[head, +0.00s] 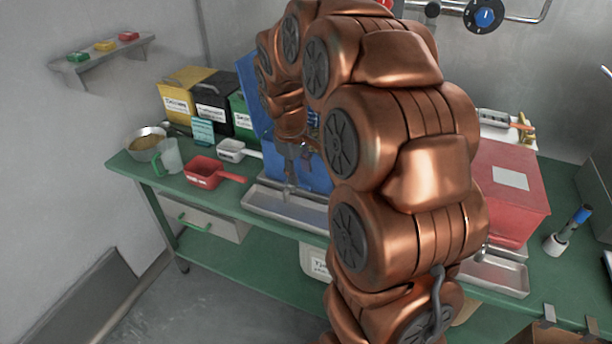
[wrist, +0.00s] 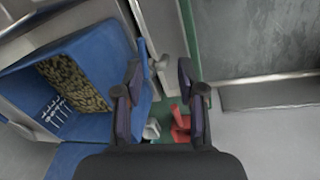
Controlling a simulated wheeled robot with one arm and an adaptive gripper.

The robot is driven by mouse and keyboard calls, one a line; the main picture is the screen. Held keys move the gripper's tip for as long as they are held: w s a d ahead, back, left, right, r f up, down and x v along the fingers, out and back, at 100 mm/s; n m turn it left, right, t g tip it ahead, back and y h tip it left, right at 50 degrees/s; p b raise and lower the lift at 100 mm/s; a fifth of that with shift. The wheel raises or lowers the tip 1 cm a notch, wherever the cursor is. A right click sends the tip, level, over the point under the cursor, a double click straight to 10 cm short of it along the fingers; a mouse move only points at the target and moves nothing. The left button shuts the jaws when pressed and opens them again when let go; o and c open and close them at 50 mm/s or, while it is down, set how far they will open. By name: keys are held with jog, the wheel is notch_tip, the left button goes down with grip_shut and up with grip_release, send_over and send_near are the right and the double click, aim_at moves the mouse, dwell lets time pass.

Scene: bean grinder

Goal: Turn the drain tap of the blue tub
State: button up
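The blue tub (head: 318,176) stands at the back of the green workbench, partly hidden behind my arm. In the wrist view the blue tub (wrist: 104,62) fills the left side, with a dark, gold-speckled patch and white markings on it. My gripper (wrist: 160,98) is open, its two dark fingers spread apart with nothing visibly held. In the head view my gripper (head: 290,172) points down in front of the tub, above the metal tray (head: 262,205). A narrow blue piece (wrist: 144,65) stands along the tub's right edge; I cannot tell if it is the drain tap.
A red scoop (head: 203,173) and a white scoop (head: 232,149) lie left of the tray. Yellow, black and green bins (head: 241,118) stand behind them. A red tub (head: 508,190) is on the right, behind my arm. The floor at front left is clear.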

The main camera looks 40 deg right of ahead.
aim_at(307, 186)
jog(key=shift+w+d+f+p, duration=0.4)
jog(key=shift+d+f, duration=0.25)
jog(key=shift+f, duration=0.65)
jog(key=shift+w+d+f+p, duration=0.4)
jog(key=shift+d+f, duration=0.2)
jog(key=shift+f, duration=0.65)
jog(key=shift+w+d+f+p, duration=0.4)
jog(key=shift+d+f, duration=0.25)
jog(key=shift+f, duration=0.65)
grip_shut()
